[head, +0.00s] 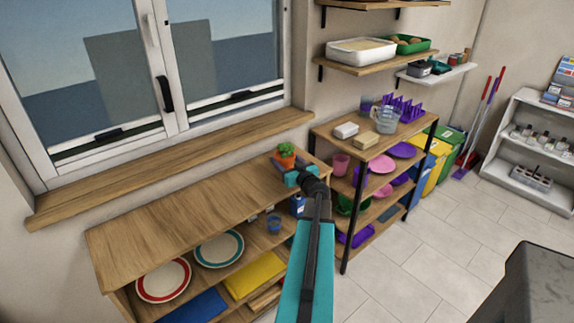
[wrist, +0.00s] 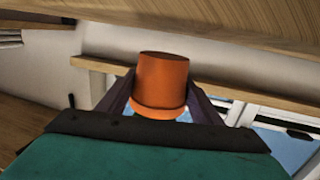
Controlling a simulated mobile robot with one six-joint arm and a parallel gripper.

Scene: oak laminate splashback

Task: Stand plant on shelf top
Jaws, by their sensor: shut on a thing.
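The plant (head: 286,151) has green leaves in a small orange pot. My gripper (head: 287,166) is shut on the pot, with the plant upright over the right end of the low wooden shelf top (head: 180,213). In the wrist view the pot (wrist: 160,82) is between the two dark fingers, and the picture is upside down. A board (wrist: 220,25) is close to the pot's base there; I cannot tell whether they touch. The leaves are hidden in the wrist view.
The shelf top is otherwise bare. Plates (head: 163,280) and a blue cup (head: 274,224) are on the level below. A window sill (head: 170,165) runs behind. A second rack (head: 322,130) with boxes and a jug (head: 385,119) stands to the right.

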